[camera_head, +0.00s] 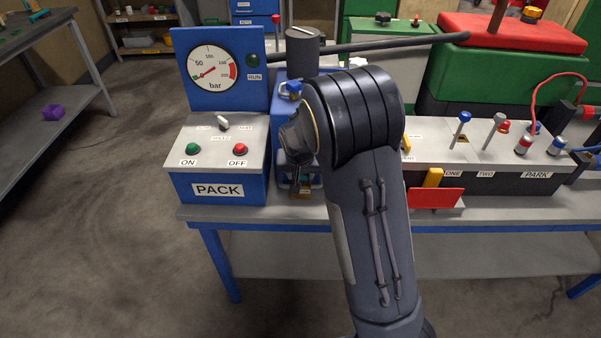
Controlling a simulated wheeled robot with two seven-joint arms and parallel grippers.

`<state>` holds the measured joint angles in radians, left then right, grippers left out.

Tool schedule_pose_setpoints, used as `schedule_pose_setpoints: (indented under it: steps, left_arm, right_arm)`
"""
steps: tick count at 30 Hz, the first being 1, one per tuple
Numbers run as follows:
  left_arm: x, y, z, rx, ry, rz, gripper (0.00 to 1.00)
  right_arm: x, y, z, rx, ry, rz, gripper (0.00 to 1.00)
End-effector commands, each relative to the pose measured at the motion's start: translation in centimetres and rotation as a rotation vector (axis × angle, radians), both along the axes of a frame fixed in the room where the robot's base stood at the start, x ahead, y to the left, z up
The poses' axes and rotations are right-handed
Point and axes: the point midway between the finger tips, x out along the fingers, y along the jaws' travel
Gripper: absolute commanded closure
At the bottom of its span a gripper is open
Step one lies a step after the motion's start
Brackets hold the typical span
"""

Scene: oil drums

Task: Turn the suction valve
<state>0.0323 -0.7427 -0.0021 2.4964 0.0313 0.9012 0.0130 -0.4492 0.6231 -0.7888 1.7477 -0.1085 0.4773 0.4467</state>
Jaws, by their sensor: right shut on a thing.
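My right arm comes in from the bottom and covers the middle of the bench. My right gripper (299,180) points down at the front of a blue unit (278,105) beside the PACK box. It is shut on a small part there, seemingly the suction valve's handle, which is mostly hidden by the gripper and wrist. How far the valve is turned cannot be seen. A small blue knob (290,88) shows on top of the unit, above the gripper. My left gripper is not in view.
The PACK box (187,159) with ON and OFF buttons and a bar gauge (211,69) stands left of the gripper. A panel with levers (480,146) and a red plate (436,198) lie right of my arm. The bench's front edge (240,215) is clear.

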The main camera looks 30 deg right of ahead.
Motion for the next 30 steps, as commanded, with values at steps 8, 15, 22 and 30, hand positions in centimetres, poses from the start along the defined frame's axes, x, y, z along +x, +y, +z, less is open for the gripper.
schedule_pose_setpoints:
  steps: [8,15,22,30]
  left_arm:
    - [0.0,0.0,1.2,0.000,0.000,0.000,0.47]
    - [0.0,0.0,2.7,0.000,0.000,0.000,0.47]
    - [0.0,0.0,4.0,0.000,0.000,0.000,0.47]
    - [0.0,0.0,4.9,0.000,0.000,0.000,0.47]
  right_arm:
    - [0.1,0.1,0.2,-0.003,0.003,-0.102,0.81]
    - [0.2,0.2,0.3,-0.004,0.001,-0.297,0.81]
    - [0.4,0.3,0.3,-0.004,0.000,-0.511,0.81]
    - [0.5,0.3,0.2,-0.003,-0.001,-0.726,0.81]
